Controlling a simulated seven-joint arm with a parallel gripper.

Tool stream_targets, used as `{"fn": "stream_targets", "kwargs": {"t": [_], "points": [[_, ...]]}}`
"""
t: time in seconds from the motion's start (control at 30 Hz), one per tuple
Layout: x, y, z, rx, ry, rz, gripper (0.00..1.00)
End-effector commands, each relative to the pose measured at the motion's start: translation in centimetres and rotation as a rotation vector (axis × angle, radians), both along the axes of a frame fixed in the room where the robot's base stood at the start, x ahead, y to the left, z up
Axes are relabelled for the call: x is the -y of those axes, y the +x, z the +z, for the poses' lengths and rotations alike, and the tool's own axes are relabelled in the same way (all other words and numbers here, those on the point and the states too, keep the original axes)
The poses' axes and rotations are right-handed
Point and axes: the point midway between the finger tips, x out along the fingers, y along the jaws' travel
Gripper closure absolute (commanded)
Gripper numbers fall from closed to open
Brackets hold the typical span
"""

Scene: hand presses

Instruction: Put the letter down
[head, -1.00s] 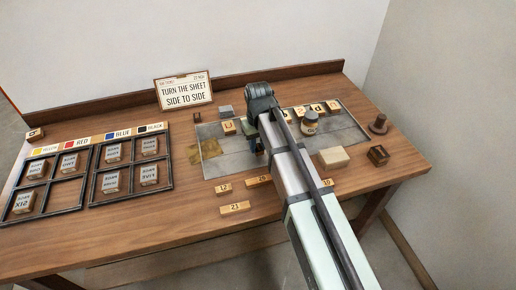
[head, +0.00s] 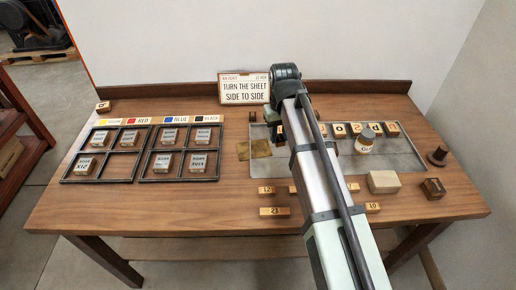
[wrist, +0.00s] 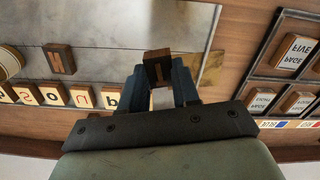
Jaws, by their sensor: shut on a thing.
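My gripper (wrist: 158,85) has its two blue fingers shut on a small dark wooden letter block (wrist: 158,68) in the wrist view. The block's pale face is partly seen and its letter is hard to read. It is over the grey metal plate (wrist: 120,25), beside a brass sheet (wrist: 210,66); I cannot tell whether it touches the plate. A row of letter blocks (wrist: 82,97) stands to the left, and one loose letter block (wrist: 60,60) sits apart.
A pale block (head: 383,182) and a dark block (head: 432,188) lie in front. Numbered blocks (head: 274,211) lie before the plate. Framed trays (head: 138,165) fill the left; a sign (head: 244,88) stands behind.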

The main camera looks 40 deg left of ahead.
Motion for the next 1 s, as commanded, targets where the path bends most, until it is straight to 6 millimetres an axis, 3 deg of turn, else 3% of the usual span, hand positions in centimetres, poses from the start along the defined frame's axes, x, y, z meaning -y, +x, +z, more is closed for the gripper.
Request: {"fn": "stream_targets", "kwargs": {"t": [0.03,0.2,0.3,0.4,0.77,1.0], "points": [[-1.9,-0.6,0.2,-0.001,-0.001,0.022,0.98],[-6.7,-2.1,0.6,-0.001,-0.002,0.059,0.98],[-9.1,-1.9,0.9,-0.001,-0.001,0.025,0.98],[-10.3,-0.9,1.2,0.0,0.0,-0.054,0.98],[-10.4,-0.8,1.0,0.003,0.003,-0.242,0.98],[-10.3,-0.8,-1.8,0.002,0.001,-0.251,0.98]]}}
